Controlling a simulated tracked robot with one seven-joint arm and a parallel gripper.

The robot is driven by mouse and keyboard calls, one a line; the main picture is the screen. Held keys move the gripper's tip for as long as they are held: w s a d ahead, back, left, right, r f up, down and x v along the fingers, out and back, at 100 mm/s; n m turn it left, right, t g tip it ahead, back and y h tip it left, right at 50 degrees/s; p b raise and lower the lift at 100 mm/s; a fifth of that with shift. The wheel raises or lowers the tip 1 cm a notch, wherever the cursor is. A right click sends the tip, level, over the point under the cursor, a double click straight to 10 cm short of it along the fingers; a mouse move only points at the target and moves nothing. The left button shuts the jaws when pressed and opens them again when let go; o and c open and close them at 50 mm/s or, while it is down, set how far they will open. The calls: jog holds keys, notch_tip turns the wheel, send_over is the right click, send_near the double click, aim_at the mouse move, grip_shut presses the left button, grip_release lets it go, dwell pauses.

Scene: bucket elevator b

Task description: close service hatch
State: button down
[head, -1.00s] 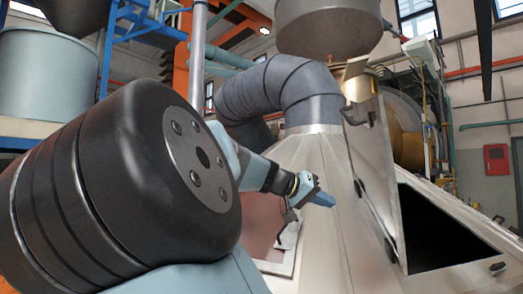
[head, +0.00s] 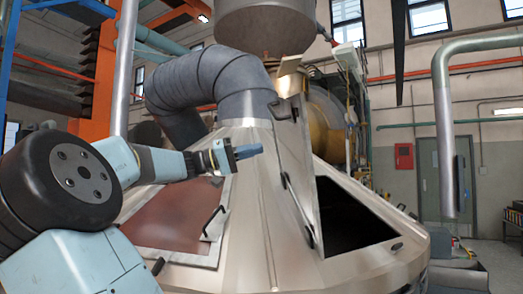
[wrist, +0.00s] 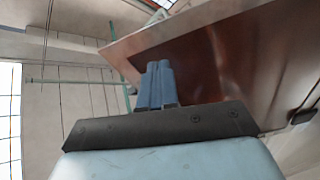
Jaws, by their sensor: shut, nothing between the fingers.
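The service hatch door (head: 298,165) is a thin pale metal panel standing raised along the left side of a dark opening (head: 345,210) in the cone-shaped metal housing. A dark handle (head: 281,109) is near its top, and dark hinge-like fittings show along its lower left side. My gripper (head: 247,152) has blue fingers, shut and empty. In the head view it is left of the door, pointing right, with a visible gap. The wrist view shows the shut fingers (wrist: 158,85) in front of a reddish-brown panel with a pale border (wrist: 215,60); I cannot tell which panel this is.
A reddish panel (head: 175,215) with a pale frame and dark handles lies on the housing's left face, below my arm. A thick grey duct (head: 205,85) rises behind it. A vertical pipe (head: 445,140) stands at the right. Open floor is hardly visible.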

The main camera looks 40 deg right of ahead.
aim_at(304, 138)
jog(key=x, duration=1.2)
